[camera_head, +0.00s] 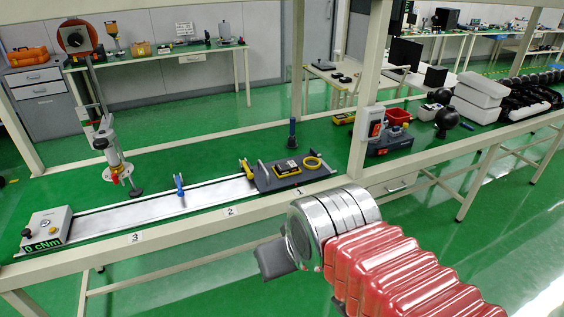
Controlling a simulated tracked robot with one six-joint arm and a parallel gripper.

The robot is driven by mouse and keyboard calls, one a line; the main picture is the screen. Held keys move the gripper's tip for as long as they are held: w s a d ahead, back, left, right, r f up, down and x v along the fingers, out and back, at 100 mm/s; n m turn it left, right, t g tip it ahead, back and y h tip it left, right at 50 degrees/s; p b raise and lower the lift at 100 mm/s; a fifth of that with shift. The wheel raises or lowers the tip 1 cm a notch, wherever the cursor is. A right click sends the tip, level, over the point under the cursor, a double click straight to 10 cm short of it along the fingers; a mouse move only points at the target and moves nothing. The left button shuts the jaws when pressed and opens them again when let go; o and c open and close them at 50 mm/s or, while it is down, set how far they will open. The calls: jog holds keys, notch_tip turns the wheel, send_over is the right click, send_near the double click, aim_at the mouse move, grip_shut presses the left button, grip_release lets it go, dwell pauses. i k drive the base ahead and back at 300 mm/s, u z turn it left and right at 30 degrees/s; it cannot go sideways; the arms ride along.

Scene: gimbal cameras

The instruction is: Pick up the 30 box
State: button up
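I cannot read a marking "30" on any box in the head view. My gripper (272,259) is at the lower middle, in front of the bench's near edge, at the end of my red ribbed arm. Only a dark grey finger part shows beyond the silver wrist, so its opening is hidden. Nothing is seen in it.
A metal rail (150,208) runs along the bench to a dark platform (300,174) holding yellow-and-black devices. A clamp stand (113,155) rises at left. An upright post (371,90) stands right of centre. White blocks (480,92) and dark parts lie at right.

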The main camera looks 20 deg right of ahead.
aim_at(288, 167)
jog(key=i, duration=1.65)
jog(key=z, duration=0.25)
